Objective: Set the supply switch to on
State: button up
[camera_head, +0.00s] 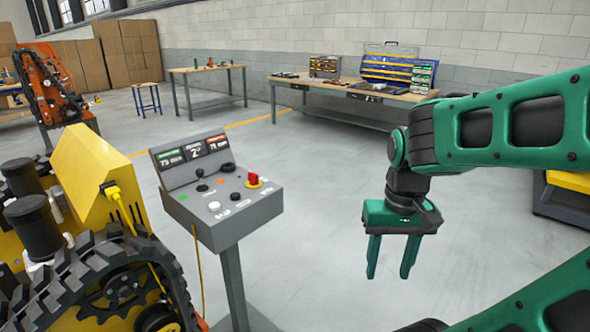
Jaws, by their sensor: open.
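A grey control console (230,222) stands on a post left of the middle.
A yellow tracked machine (95,185) with black treads stands close at the console's left; a yellow cable hangs between them. A workbench (340,88) with toolboxes and a smaller table (207,72) stand at the back. The floor between console and benches is clear.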

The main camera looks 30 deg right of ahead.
aim_at(253, 178)
jog(key=z, duration=0.2)
jog(key=k, duration=0.5)
jog(key=u, duration=0.65)
jog(key=i, duration=1.5)
jog(key=z, duration=0.5)
